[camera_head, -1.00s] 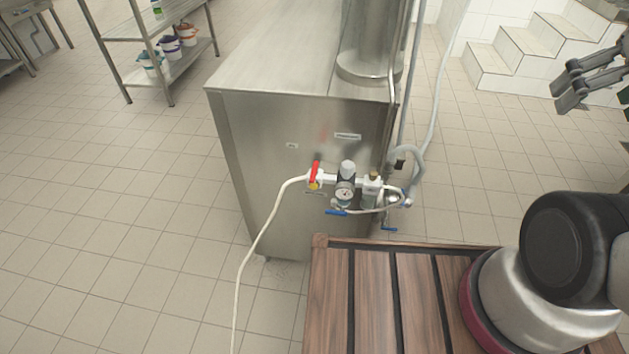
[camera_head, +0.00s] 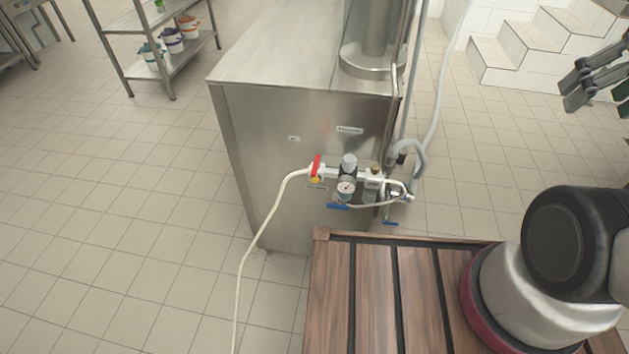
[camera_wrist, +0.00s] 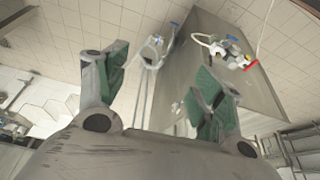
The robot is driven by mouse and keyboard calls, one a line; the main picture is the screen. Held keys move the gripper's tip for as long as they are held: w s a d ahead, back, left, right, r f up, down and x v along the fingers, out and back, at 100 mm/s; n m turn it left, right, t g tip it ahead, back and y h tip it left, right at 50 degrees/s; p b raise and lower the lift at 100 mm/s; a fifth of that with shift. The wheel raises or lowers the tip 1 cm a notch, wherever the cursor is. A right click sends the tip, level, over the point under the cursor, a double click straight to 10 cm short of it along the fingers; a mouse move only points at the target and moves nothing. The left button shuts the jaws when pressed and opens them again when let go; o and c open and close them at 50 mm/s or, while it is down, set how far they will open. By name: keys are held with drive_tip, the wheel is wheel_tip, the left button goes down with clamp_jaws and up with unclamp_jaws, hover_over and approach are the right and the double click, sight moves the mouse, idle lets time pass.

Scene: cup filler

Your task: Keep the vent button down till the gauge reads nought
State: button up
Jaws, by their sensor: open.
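The round white gauge (camera_head: 346,188) is on the front of a steel cabinet, under a grey and white regulator knob (camera_head: 348,164). Its needle is too small to read. A red lever (camera_head: 317,166) with a yellow part (camera_head: 316,180) below it sits left of the gauge. A small brass-coloured part (camera_head: 376,169) is on the right; I cannot tell which part is the vent button. My gripper (camera_head: 590,85) is at the upper right, well apart from the fittings. In the wrist view my gripper (camera_wrist: 155,90) is open and empty, with green finger pads. The fittings (camera_wrist: 228,50) show beyond it.
The steel cabinet (camera_head: 290,110) stands beyond my slatted wooden deck (camera_head: 375,290). A pale hose (camera_head: 245,255) runs from the fittings down to the floor. Blue handles (camera_head: 338,206) stick out low. Shelving with buckets (camera_head: 172,42) stands upper left; white steps (camera_head: 535,40) upper right. Tiled floor (camera_head: 110,200) is clear.

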clamp_jaws()
idle(1.3)
